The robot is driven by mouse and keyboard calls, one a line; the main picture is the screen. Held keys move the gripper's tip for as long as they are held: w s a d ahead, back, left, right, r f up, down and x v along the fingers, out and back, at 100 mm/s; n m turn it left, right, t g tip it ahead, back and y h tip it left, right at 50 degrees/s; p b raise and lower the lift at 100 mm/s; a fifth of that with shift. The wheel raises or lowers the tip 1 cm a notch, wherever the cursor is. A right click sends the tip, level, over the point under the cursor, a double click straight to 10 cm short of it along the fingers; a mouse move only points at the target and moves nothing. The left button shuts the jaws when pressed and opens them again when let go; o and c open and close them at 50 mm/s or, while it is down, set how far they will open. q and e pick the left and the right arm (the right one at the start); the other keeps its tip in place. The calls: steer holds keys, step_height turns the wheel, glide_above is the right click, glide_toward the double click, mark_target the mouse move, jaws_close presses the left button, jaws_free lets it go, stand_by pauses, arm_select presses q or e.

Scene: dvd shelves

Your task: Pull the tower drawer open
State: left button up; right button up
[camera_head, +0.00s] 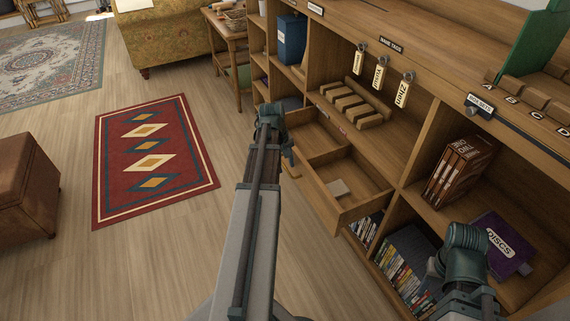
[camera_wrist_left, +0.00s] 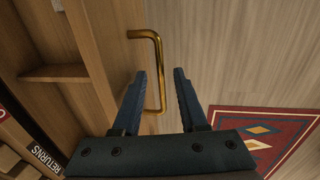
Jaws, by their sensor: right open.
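I cannot tell whether this is the tower drawer. In the left wrist view a brass bar handle (camera_wrist_left: 157,50) is fixed to a wooden front (camera_wrist_left: 93,45). My left gripper (camera_wrist_left: 160,72) is open, its dark fingers on either side of the handle's lower part; firm contact is not clear. Its arm hides part of the drawer area in the head view. My right gripper (camera_head: 466,250) is at the lower right, its fingertips hidden.
The shelves hold a purple discs box (camera_head: 503,243), a brown box set (camera_head: 458,170), rows of cases (camera_head: 405,275) and hanging name tags (camera_head: 380,75). A red rug (camera_head: 155,160) lies on open floor to the left. An ottoman (camera_head: 25,185) stands at the far left.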

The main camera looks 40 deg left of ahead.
step_height(320, 180, up, 14)
steer(key=p, duration=1.3)
steer(key=shift+f+p, duration=0.2)
steer(key=shift+p, duration=0.1)
steer(key=shift+a, duration=0.1)
